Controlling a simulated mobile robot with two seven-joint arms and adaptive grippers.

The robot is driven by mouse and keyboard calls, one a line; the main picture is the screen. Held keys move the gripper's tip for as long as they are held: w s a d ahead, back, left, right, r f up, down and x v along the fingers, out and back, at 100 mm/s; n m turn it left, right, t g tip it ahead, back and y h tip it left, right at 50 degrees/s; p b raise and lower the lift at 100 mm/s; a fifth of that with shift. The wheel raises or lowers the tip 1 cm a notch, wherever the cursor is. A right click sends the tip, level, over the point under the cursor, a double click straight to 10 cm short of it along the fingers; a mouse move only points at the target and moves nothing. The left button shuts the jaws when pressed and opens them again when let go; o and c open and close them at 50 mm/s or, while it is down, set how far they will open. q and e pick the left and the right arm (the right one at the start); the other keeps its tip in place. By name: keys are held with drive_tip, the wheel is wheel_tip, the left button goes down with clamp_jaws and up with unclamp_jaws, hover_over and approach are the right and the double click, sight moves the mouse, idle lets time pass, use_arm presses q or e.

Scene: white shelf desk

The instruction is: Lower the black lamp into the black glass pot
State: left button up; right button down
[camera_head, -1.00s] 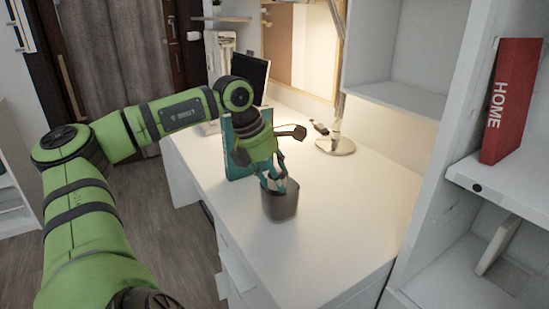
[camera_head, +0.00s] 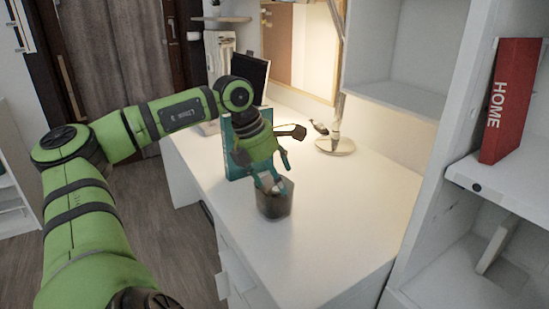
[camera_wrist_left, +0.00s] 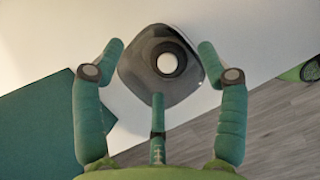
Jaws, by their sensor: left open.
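The black glass pot (camera_head: 270,211) stands upright on the white desk, below my left gripper (camera_head: 273,182). In the left wrist view the pot (camera_wrist_left: 140,85) shows from above as a dark rounded square. A round dark piece with a pale centre, apparently the black lamp (camera_wrist_left: 167,63), is inside the pot's outline. In the head view only a pale bit of it shows between the fingers; how deep it sits is hard to tell. My left gripper (camera_wrist_left: 160,50) is open, its fingers spread around the pot's mouth. My right gripper is out of view.
A teal book (camera_head: 233,150) stands upright behind the gripper, with a dark screen (camera_head: 252,75) farther back. A lamp stand (camera_head: 335,147) is at the desk's rear. A shelf unit with a red HOME book (camera_head: 512,100) rises at right. The desk's front right is clear.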

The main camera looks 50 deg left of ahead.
use_arm(q)
drive_tip(key=v, duration=1.2)
drive_tip(key=shift+w+r, duration=0.1)
